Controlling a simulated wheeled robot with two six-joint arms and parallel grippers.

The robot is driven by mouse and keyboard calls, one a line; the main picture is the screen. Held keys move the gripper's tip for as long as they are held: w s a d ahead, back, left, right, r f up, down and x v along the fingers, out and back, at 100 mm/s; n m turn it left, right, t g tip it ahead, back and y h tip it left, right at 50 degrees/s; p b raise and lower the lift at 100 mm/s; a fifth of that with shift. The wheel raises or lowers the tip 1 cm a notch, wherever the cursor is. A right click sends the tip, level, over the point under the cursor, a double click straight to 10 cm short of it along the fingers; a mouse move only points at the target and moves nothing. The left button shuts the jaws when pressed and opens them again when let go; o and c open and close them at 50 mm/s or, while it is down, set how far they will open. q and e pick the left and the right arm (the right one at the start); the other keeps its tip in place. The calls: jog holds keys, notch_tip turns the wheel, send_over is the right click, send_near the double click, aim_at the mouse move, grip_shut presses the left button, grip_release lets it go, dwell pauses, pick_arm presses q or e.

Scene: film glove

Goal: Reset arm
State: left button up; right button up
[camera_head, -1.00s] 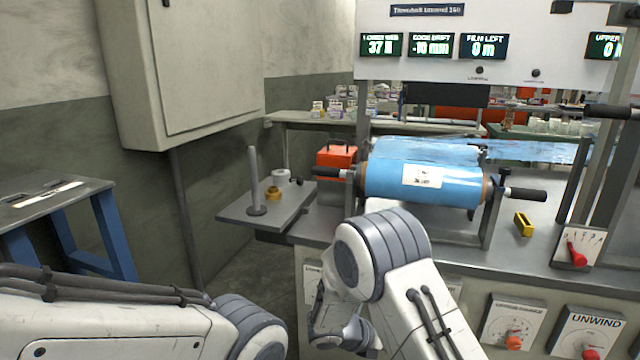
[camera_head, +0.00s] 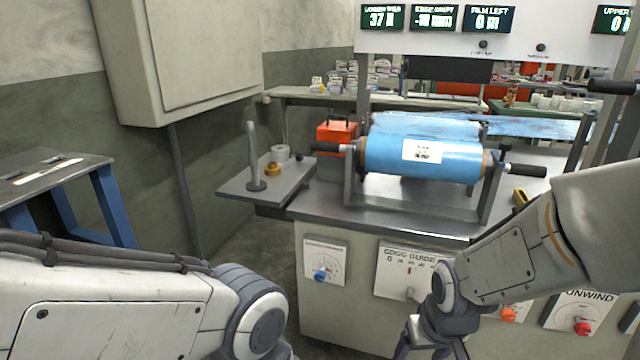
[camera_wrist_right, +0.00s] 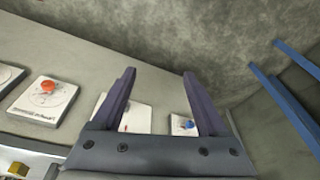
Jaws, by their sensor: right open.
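My right arm comes in from the right in the head view. Its gripper (camera_head: 432,340) hangs low in front of the machine's control panel, partly cut off by the bottom edge. In the right wrist view the right gripper (camera_wrist_right: 157,88) has its two dark fingers spread apart, with nothing between them but the panel behind. My left arm (camera_head: 130,310) lies across the lower left of the head view; its gripper is out of the picture.
A blue film roll (camera_head: 425,160) sits on the machine's stand. The panel has a blue knob (camera_head: 320,275) and a red knob (camera_head: 582,327). A small shelf (camera_head: 270,185) juts out at left with an upright post. A blue-legged table (camera_head: 50,180) stands far left.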

jog(key=s+a+r+n+g, duration=0.1)
jog(key=s+a+r+n, duration=0.25)
jog(key=s+a, duration=0.3)
jog(key=s+a+r+n+g, duration=0.2)
jog(key=s+a+n, duration=0.2)
jog(key=s+a, duration=0.25)
notch_tip(320, 180, up, 28)
jog(key=p, duration=2.8)
jog(key=shift+d+m+y, duration=0.3)
jog(key=shift+m+y, duration=0.05)
jog(key=shift+y, duration=0.05)
